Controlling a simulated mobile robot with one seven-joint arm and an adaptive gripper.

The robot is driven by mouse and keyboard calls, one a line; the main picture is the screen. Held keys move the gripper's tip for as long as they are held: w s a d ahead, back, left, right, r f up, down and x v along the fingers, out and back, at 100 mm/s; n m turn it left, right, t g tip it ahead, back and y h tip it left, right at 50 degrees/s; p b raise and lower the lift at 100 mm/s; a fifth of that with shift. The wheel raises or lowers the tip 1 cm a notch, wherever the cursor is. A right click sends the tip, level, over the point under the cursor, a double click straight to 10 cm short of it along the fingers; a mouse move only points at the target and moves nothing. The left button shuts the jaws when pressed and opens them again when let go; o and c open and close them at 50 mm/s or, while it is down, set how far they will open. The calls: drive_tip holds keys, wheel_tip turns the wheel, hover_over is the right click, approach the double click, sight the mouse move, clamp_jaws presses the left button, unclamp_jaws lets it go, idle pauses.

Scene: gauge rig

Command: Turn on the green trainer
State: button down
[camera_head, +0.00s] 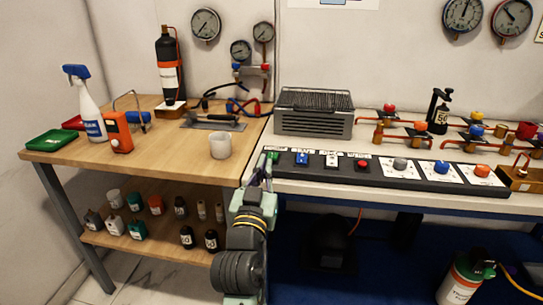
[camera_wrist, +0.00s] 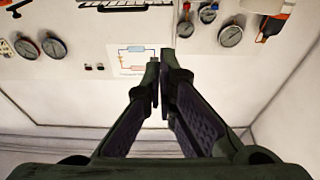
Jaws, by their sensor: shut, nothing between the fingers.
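A black control strip (camera_head: 330,171) runs along the front of the right bench. At its left end is a green control (camera_head: 274,155), followed by a blue switch (camera_head: 301,158), a white one (camera_head: 331,160) and a red button (camera_head: 363,164). Which item is the green trainer I cannot tell for certain. My gripper (camera_head: 266,163) reaches up at the strip's left end, overlapping the green control in the head view; whether it touches I cannot tell. In the wrist view my gripper (camera_wrist: 158,75) is shut and empty, with its fingertips together in front of the wall.
The wooden table (camera_head: 65,158) at left holds a spray bottle (camera_head: 86,108), an orange device (camera_head: 117,132) and a white cup (camera_head: 220,145). A grey grilled unit (camera_head: 313,122) and pipework with valves stand on the right bench. Wall gauges (camera_head: 205,24) hang behind.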

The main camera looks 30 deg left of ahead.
wheel_tip(320, 180, up, 2)
drive_tip(key=p, duration=0.3)
hover_over(272, 156)
drive_tip(key=s+d, duration=0.2)
drive_tip(key=s, duration=0.1)
drive_tip(key=shift+s+a+r, duration=0.2)
drive_tip(key=shift+a, duration=0.05)
drive_tip(key=f, duration=0.3)
drive_tip(key=shift+w+p, duration=0.2)
drive_tip(key=shift+p, duration=0.1)
drive_tip(key=shift+s+f, duration=0.1)
drive_tip(key=shift+f, duration=0.45)
drive_tip(key=shift+f, duration=0.15)
